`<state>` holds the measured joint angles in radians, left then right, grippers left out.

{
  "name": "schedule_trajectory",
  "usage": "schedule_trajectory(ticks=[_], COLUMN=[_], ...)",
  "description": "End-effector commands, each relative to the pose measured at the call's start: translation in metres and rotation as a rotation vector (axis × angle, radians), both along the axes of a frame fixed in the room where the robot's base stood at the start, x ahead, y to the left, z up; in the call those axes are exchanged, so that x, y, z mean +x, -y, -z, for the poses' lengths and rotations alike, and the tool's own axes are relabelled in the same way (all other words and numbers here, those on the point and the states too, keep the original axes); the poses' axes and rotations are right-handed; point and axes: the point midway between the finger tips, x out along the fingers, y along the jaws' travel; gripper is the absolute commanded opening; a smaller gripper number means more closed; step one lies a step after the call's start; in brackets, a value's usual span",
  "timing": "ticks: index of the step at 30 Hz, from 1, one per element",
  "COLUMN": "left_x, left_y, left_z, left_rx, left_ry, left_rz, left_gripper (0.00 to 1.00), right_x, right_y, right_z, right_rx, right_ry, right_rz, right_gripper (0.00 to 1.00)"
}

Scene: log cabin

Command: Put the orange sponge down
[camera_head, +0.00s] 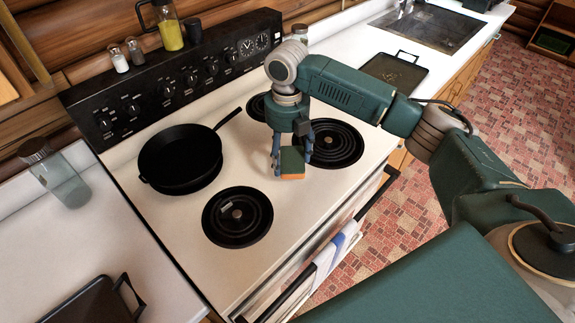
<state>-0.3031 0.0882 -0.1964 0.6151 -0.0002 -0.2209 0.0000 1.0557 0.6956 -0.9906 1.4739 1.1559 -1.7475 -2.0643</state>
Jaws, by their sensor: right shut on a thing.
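The orange sponge (291,176) shows a green top face and an orange lower edge. My right gripper (291,157) points down over the white stove top (272,178) and is shut on the sponge. The sponge lies between the front left burner (238,216) and the right front burner (336,143). I cannot tell whether its underside touches the stove top. My left gripper is out of view.
A black frying pan (180,158) sits on the rear left burner. A dark tray (394,75) lies on the counter to the right, near the sink (428,26). A glass jar (56,177) stands at the left. Bare stove surface surrounds the front left burner.

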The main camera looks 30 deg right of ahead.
Motion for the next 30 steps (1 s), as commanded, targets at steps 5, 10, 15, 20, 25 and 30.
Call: schedule_trajectory(ticks=[5, 10, 15, 20, 25, 30], left_x=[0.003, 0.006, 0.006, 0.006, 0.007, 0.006], left_y=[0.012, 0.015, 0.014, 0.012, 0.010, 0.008], left_z=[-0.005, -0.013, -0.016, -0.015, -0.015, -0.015], left_rx=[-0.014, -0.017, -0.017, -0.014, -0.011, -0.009], left_ry=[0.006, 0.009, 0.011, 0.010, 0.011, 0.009], left_rz=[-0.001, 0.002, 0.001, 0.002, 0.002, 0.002], left_gripper=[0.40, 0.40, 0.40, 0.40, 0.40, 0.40], right_x=[0.000, -0.001, 0.000, 0.000, 0.000, 0.000], right_y=[-0.001, -0.001, -0.001, -0.001, -0.001, -0.001], right_z=[0.017, 0.040, 0.058, 0.060, 0.062, 0.063], right_rx=[0.000, 0.001, 0.001, 0.000, 0.001, 0.001], right_ry=[-0.001, -0.004, 0.000, 0.001, 0.000, 0.000], right_rz=[-0.001, -0.002, -0.001, -0.002, -0.001, -0.001], right_gripper=[0.48, 0.48, 0.48, 0.48, 0.48, 0.88])
